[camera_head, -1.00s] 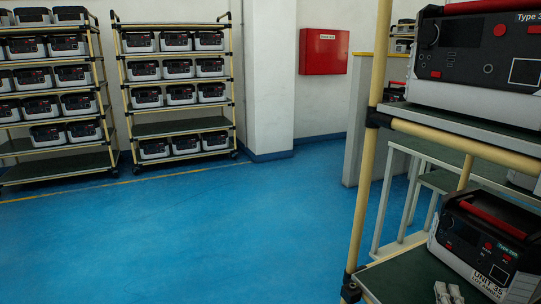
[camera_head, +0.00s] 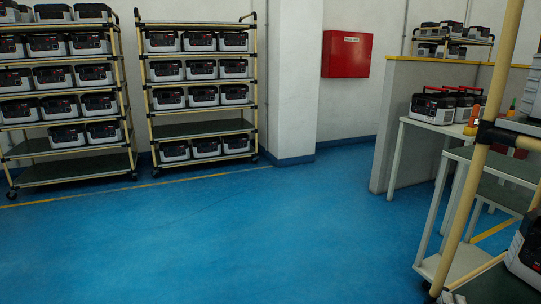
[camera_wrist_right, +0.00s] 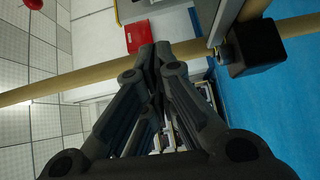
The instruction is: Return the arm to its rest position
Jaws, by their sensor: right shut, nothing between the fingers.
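My right gripper (camera_wrist_right: 155,55) shows in the right wrist view. Its dark fingers are closed together with nothing between them. A cream rack pole (camera_wrist_right: 90,76) crosses that view by the fingertips; I cannot tell whether they touch it. I cannot make out the right gripper in the head view. My left gripper is in neither view.
A near rack's cream pole (camera_head: 487,165) and black joint (camera_head: 487,133) stand at the right, with a unit (camera_head: 528,250) on its lower shelf. Behind is a white table (camera_head: 420,125). Loaded racks (camera_head: 200,130) line the back wall. The blue floor (camera_head: 230,235) is clear.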

